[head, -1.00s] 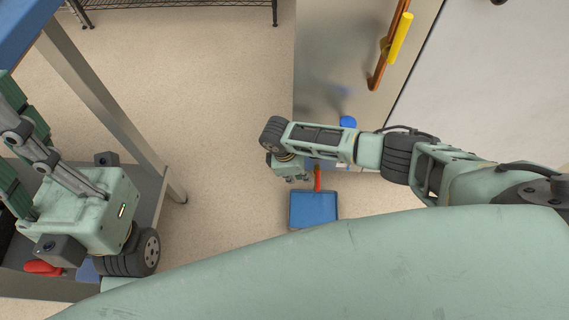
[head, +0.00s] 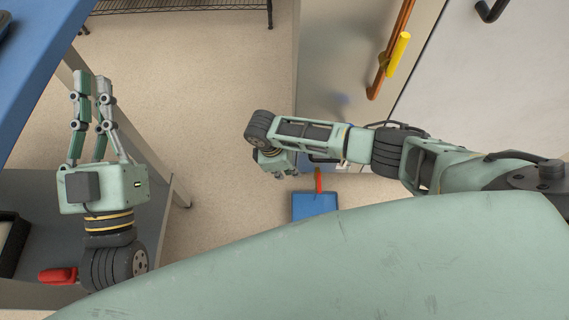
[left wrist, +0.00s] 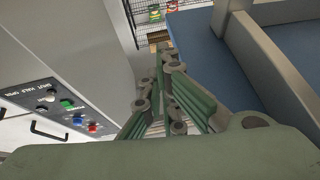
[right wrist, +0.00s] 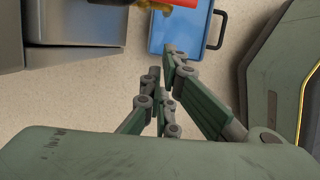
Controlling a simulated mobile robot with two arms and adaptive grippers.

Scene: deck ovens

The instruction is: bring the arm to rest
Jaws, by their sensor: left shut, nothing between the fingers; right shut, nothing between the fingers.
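My left gripper (head: 92,85) is at the left of the head view, beside the blue-topped table, its fingers pointing away from me. Its fingers also show in the left wrist view (left wrist: 165,55), shut with nothing between them. My right gripper (head: 288,174) hangs low near the middle of the head view, partly hidden under its own arm. Its fingers show in the right wrist view (right wrist: 162,60), shut and empty, over the floor near a blue case.
The blue-topped table (head: 45,45) stands close to my left gripper. A grey lower shelf (head: 40,195) holds a red item (head: 58,276). The blue case (head: 314,206) lies on the floor. A control panel (left wrist: 60,105) is left in the left wrist view. The middle floor is clear.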

